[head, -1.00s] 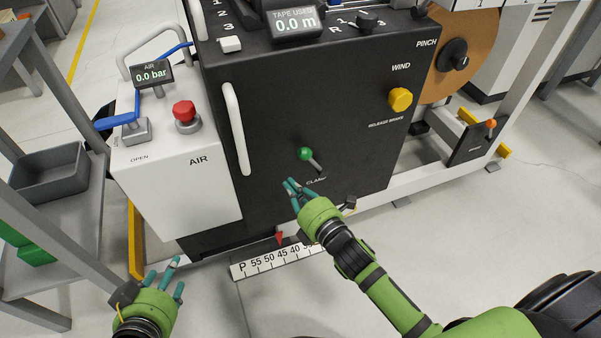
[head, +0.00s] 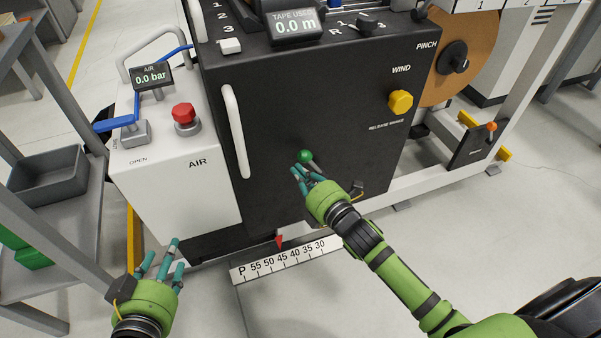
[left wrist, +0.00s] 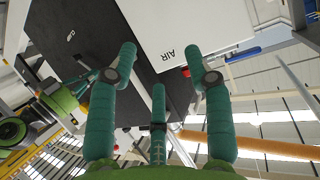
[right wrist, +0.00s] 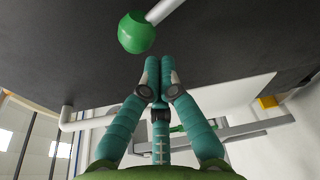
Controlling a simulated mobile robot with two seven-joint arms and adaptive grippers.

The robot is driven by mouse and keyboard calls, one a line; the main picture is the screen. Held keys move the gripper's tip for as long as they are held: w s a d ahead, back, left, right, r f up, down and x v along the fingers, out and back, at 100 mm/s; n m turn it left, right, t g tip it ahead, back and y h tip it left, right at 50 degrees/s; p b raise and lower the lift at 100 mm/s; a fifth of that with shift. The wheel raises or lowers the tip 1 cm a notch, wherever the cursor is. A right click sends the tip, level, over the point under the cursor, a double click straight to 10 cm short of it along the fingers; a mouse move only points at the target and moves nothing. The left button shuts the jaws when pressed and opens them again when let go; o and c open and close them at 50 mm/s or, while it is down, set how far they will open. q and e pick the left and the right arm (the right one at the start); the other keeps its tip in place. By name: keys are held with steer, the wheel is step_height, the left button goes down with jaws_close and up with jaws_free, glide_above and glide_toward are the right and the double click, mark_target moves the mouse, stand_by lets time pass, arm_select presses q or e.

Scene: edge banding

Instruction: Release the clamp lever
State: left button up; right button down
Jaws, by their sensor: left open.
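The clamp lever, with a green ball knob (head: 305,156) on a short metal stem, sticks out from the black front panel. The knob also shows large in the right wrist view (right wrist: 137,33), with its stem running up and right. My right gripper (head: 302,173) is just below the knob in the head view and covers the "CLAMP" label. In the right wrist view its fingertips (right wrist: 159,62) are together and empty, apart from the knob in the picture. My left gripper (head: 168,257) is open and empty at the lower left, away from the lever; its spread fingers fill its wrist view (left wrist: 158,75).
A white handle (head: 235,130) stands out from the panel left of the lever. The white AIR box (head: 180,185) with a red button (head: 184,113) is at the left. A numbered scale (head: 285,260) runs along the bottom.

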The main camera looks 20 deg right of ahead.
mark_target(308, 154)
steer(key=d+r+m+p, duration=0.1)
steer(key=m, duration=0.1)
steer(key=d+r+m+t+p, duration=0.1)
steer(key=d+m+p, duration=0.1)
steer(key=shift+d+r, duration=0.25)
steer(key=shift+d, duration=0.05)
arm_select(q)
steer(key=s+a+f+g+y, duration=0.1)
steer(key=s+a+f+g, duration=0.2)
steer(key=s+f+g, duration=0.2)
steer(key=s+a+f+n+g+y, duration=0.1)
steer(key=s+a+f+g, duration=0.2)
steer(key=s+f, duration=0.4)
steer(key=shift+s+f+g+y, duration=0.25)
steer(key=shift+g+y, duration=0.15)
steer(key=shift+g, duration=0.5)
arm_select(e)
steer(key=d+m+t, duration=0.2)
steer(key=d+m, duration=0.5)
steer(key=m, duration=0.1)
steer(key=shift+w+m, duration=0.15)
steer(key=shift+m, duration=0.15)
arm_select(q)
steer(key=shift+r+p, duration=0.1)
steer(key=shift+p, duration=0.2)
arm_select(e)
steer(key=shift+r, duration=0.1)
